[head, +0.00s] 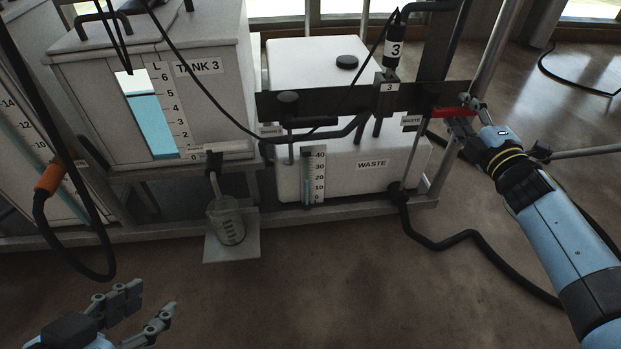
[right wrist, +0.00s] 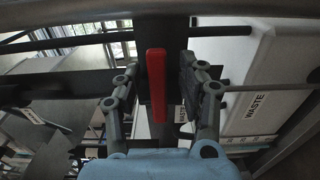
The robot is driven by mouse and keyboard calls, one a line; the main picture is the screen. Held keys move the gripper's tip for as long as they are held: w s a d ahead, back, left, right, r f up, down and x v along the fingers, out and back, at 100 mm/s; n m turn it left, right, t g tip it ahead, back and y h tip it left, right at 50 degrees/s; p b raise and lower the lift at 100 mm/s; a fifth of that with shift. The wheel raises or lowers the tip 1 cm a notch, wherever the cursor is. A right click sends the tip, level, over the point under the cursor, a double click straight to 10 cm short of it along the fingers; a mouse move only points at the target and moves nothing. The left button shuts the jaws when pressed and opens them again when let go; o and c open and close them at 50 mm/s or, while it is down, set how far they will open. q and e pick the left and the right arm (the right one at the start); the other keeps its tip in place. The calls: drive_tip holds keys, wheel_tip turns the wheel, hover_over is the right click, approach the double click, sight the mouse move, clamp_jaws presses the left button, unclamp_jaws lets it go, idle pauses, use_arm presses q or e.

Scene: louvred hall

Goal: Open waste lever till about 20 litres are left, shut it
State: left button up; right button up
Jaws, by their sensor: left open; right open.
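The red waste lever (head: 447,112) lies roughly level at the right end of the dark rail, beside a small WASTE label (head: 411,120). My right gripper (head: 470,108) is at the lever's right end, its fingers open. In the right wrist view the red lever (right wrist: 157,82) stands between the two spread fingers. The white waste tank (head: 350,192) stands below the rail. Its gauge (head: 313,175) runs from 0 to 40; the blue column seems to top out near 20, too small to read exactly. My left gripper (head: 148,304) is open and empty, low at the left.
Tank 3 (head: 207,105) stands left with blue liquid behind its scale. A clear beaker (head: 227,222) sits on a small shelf (head: 245,247) under its spout. A black hose (head: 450,240) crosses the floor at right. The front floor is mostly clear.

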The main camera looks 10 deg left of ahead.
drive_tip(key=p+v, duration=0.2)
drive_tip(key=v, duration=0.5)
drive_tip(key=shift+r, duration=0.15)
drive_tip(key=v, duration=1.2)
